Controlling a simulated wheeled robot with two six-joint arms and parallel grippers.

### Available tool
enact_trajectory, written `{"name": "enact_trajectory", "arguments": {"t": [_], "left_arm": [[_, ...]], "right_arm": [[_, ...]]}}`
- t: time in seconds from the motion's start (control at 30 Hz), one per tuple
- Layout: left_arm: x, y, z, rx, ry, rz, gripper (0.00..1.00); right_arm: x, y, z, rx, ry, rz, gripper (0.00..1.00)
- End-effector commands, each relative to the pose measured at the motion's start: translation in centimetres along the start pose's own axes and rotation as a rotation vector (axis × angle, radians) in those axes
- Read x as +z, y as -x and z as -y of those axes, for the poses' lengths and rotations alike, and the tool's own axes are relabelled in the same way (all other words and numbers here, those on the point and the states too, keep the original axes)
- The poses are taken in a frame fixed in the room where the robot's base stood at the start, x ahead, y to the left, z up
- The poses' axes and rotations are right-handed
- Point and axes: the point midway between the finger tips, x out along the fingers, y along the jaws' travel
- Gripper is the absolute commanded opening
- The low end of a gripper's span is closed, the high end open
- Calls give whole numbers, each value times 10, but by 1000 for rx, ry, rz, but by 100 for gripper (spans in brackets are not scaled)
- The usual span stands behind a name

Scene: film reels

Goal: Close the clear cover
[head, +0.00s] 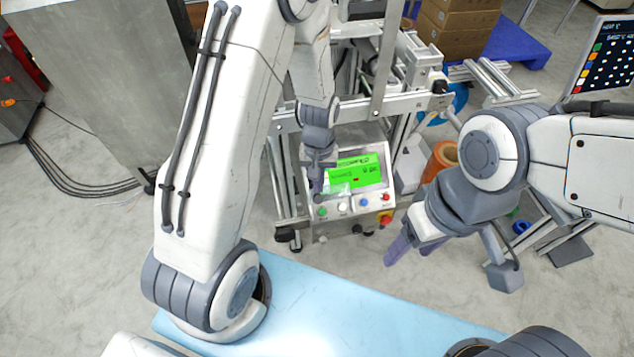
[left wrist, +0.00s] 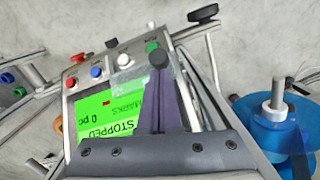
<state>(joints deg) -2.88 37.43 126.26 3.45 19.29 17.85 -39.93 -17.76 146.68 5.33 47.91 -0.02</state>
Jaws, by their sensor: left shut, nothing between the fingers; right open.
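The control box (head: 347,213) has a lit green screen (head: 362,172) and a row of coloured buttons below it. A clear cover (head: 339,188) shows faintly near the screen's lower left, by the green and white buttons; it also shows in the left wrist view (left wrist: 128,80). Its exact angle is hard to tell. My left gripper (head: 317,188) is shut and empty, right over the panel beside the cover. In the left wrist view its fingers (left wrist: 159,72) overlap the cover's edge; I cannot tell whether they touch it. My right gripper (head: 408,248) is open and empty, away from the box.
A red knob (head: 386,219) sits at the box's lower right corner. Aluminium frame rails surround the box. An orange roll (head: 441,158) stands to the right. Blue reels (left wrist: 272,128) show in the left wrist view. The floor in front of the box is clear.

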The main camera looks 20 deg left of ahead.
Motion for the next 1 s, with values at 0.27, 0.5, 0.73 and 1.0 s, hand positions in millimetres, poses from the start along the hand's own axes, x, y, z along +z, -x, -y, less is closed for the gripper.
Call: {"name": "enact_trajectory", "arguments": {"t": [0.27, 0.5, 0.73, 1.0], "left_arm": [[3, -4, 0, -1, 0, 3, 0], [25, -36, -11, -2, -4, 5, 0], [30, -42, -17, -2, -6, 5, 0], [32, -42, -9, -5, 6, 14, 0]], "right_arm": [[0, -2, 0, 0, 0, 0, 62], [1, -13, -1, 0, 0, 0, 62], [1, -14, -1, 0, 0, 0, 62], [1, -12, -1, 0, 0, 0, 62]]}}
